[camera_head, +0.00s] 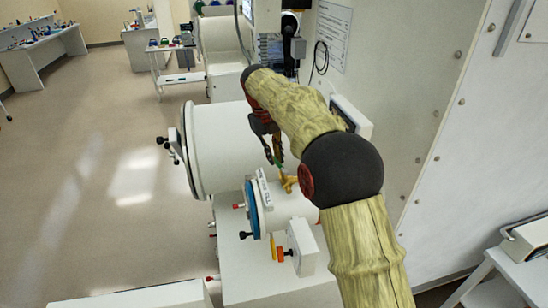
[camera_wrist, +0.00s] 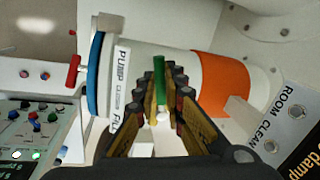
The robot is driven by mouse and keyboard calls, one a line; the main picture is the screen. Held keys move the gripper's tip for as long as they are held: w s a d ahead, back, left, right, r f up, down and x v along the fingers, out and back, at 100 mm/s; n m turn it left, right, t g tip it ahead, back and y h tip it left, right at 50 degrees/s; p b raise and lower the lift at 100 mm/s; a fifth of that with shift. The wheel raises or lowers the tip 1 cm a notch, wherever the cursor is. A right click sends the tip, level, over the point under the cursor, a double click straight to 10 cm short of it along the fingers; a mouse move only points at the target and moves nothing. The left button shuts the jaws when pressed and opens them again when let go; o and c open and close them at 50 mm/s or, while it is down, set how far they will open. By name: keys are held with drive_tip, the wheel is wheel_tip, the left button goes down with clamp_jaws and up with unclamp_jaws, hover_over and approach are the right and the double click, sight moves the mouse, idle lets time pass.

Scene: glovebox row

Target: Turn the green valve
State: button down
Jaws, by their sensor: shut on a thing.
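The green valve handle (camera_wrist: 159,75) stands on a white cylindrical chamber (camera_wrist: 140,65), beside a label strip reading PUMP, CLOSED and a partly hidden third word. My gripper (camera_wrist: 175,80) is shut on the green handle, with its fingers reaching forward from the bottom of the wrist view. The lower part of the valve is partly hidden by the fingers.
The small chamber has a blue ring (camera_head: 252,209) and a red-tipped handle (camera_wrist: 73,70). A larger white cylinder (camera_head: 220,145) stands behind. A control panel (camera_wrist: 38,125) is at lower left. Open floor lies left.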

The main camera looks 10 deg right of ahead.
drive_tip(key=c, duration=2)
unclamp_jaws()
drive_tip(key=shift+o, duration=0.6)
wheel_tip(320, 180, up, 12)
drive_tip(key=a, duration=0.2)
drive_tip(key=shift+s+a+f, duration=0.15)
drive_tip(key=shift+s, duration=0.1)
